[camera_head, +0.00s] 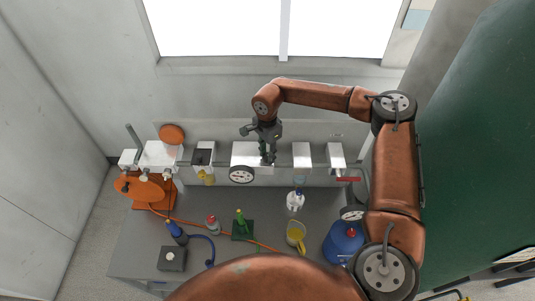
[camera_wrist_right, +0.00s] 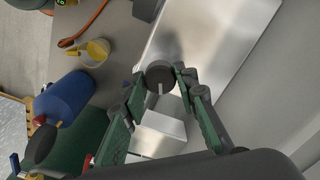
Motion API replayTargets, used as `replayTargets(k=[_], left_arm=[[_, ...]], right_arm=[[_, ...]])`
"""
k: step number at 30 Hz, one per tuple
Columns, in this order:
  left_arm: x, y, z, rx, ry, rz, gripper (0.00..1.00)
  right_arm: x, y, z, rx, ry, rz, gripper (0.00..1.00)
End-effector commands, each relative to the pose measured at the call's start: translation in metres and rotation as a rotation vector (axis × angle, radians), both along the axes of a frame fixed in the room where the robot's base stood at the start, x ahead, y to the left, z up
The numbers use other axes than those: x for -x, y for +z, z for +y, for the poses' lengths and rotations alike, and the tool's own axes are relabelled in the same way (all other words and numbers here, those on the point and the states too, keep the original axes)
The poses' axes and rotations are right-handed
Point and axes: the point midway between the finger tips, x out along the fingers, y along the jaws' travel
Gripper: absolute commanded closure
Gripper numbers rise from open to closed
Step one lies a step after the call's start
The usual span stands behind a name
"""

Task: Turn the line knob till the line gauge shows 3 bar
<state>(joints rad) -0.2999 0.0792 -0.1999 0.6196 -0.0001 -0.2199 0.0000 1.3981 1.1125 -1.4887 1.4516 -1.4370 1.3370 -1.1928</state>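The line knob, a dark round knob with a pale mark (camera_wrist_right: 158,75), sits on a bright metal box in the right wrist view. My right gripper (camera_head: 266,156) points down at the middle white box (camera_head: 244,149) in the head view, hiding the knob there. Its two fingertips (camera_wrist_right: 156,84) stand on either side of the knob in the wrist view; I cannot tell whether both touch it. A round white gauge with a dark rim (camera_head: 241,174) is on the front of that box; its needle is too small to read. My left gripper is not in view.
Other white boxes (camera_head: 302,155) line the back. A red-handled valve (camera_head: 348,179) is at the right.

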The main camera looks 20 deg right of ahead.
Motion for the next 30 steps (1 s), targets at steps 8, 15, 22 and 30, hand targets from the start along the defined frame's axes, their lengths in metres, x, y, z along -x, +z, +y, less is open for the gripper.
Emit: replayTargets(k=[8,15,22,30], left_arm=[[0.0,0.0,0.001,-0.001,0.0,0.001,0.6],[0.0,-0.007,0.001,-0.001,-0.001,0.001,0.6],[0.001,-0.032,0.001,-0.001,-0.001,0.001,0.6],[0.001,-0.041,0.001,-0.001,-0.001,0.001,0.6]], right_arm=[[0.0,0.0,0.0,0.0,0.0,0.001,0.94],[0.0,-0.002,0.0,0.0,-0.05,0.0,0.98],[0.0,-0.004,0.0,0.0,-0.287,0.001,0.98],[0.0,0.0,0.0,0.001,-0.447,0.001,0.98]])
